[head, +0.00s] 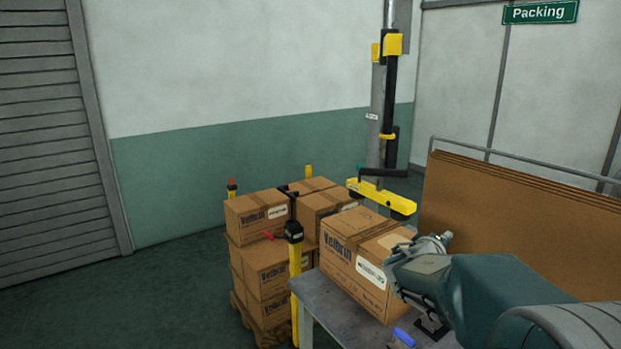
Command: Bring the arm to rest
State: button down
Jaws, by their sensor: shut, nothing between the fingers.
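My arm reaches in from the lower right of the head view. My gripper (441,240) is at its end, shut and empty. It is in front of the right side of a cardboard box (349,246) in the picture and hides part of it. I cannot tell whether the gripper touches the box. The box sits on a grey table (338,316).
Several boxes (262,216) are stacked on a wooden pallet (262,336) behind the table. A yellow and black post (295,290) stands beside the table. A yellow lifting tool (382,195) hangs behind the box. Brown sheets (520,215) stand at right. Floor at left is clear.

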jog(key=s+a+f+m+g+y, duration=0.1)
jog(key=s+a+m+g+y, duration=0.15)
jog(key=s, duration=0.85)
jog(key=s+a+f+m+g+y, duration=0.1)
jog(key=s+m+g, duration=0.3)
jog(key=s, duration=0.6)
jog(key=s+a+f+y, duration=0.4)
jog(key=s+a+y, duration=0.4)
jog(key=s+a, duration=0.4)
jog(key=shift+f+m, duration=0.15)
jog(key=shift+m, duration=0.2)
